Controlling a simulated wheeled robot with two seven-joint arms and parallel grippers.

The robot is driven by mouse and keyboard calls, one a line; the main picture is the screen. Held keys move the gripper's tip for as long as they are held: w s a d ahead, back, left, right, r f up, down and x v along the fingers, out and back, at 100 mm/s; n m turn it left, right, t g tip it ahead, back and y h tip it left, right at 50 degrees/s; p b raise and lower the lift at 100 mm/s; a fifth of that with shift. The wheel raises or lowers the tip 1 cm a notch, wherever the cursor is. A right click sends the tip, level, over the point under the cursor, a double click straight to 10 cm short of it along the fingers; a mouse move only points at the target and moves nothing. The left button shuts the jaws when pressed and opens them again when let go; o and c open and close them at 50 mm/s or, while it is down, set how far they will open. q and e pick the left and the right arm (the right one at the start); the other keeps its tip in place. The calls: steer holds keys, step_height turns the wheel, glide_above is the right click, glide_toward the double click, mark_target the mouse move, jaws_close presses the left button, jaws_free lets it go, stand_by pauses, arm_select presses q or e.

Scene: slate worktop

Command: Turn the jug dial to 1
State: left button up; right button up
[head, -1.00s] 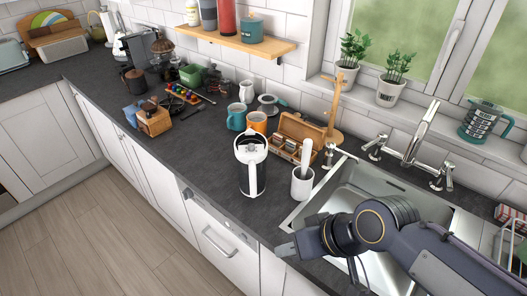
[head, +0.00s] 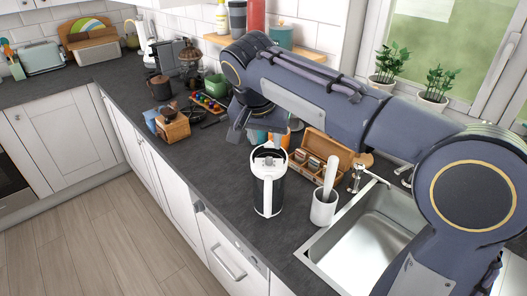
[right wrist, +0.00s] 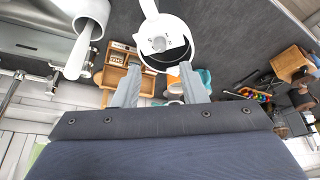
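The jug (head: 268,188) stands upright on the slate worktop, dark-bodied with a white rim and a white handle facing the front. Its round top shows in the right wrist view (right wrist: 178,27), with a pale dial (right wrist: 158,44) inside the rim; its markings are too small to read. My right gripper (head: 243,132) is above the worktop just behind the jug in the head view. In the right wrist view its two grey fingers (right wrist: 158,70) are spread apart and empty, pointing toward the jug's top. My left gripper is not in view.
A white pot with a white stick-like tool (head: 323,206) stands right of the jug, by the sink (head: 365,235). A wooden box (head: 325,150) and mugs (head: 285,141) are behind it. A wooden block (head: 173,126) is to the left. The worktop in front-left is clear.

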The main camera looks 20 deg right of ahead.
mark_target(269, 159)
steer(key=x, duration=0.7)
steer(key=shift+f, duration=0.15)
jaws_close()
